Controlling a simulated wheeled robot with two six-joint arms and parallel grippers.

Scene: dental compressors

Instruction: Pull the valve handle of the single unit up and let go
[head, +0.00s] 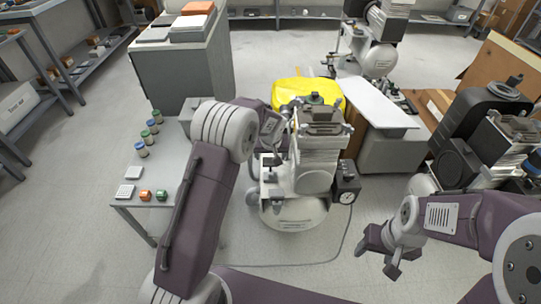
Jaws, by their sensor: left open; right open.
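The single unit is a compressor with a white tank (298,212) and a ribbed motor head (316,150), standing on the floor in the middle of the head view. A black box with a round gauge (346,196) is on its right side. Small dark fittings (271,160) show on its left side; I cannot tell which is the valve handle. My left gripper (272,128) is at the unit's upper left, open, partly hidden by my own arm. I cannot tell whether it touches the unit. My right gripper (383,253) is open and empty over the floor, right of the unit.
A grey table (126,210) with jars and small boxes stands left of the unit. A yellow cover (305,88) and a white-topped cabinet (378,103) are behind it. A black compressor (478,120) stands at right. A hose lies on the floor around the unit.

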